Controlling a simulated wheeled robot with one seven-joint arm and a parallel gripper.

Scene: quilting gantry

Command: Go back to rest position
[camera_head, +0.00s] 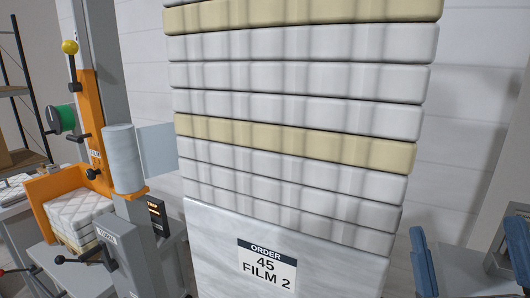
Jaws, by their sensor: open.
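My gripper (467,240) shows at the lower right, with two blue fingers spread wide apart and nothing between them. It is to the right of a tall stack of white and cream padded layers (300,118) and apart from it in the picture. The lower part of the stack is a white wrapped block (215,250) with a label (266,265) reading "ORDER 45 FILM 2". The top of the stack and the rest of my arm are out of view.
At the left stands a grey post with an orange carriage (92,135), a yellow knob (69,47), black-handled levers and a film roll (124,160). An orange-edged holder below carries a small quilted white stack (78,218). A pale panelled wall (480,60) is behind.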

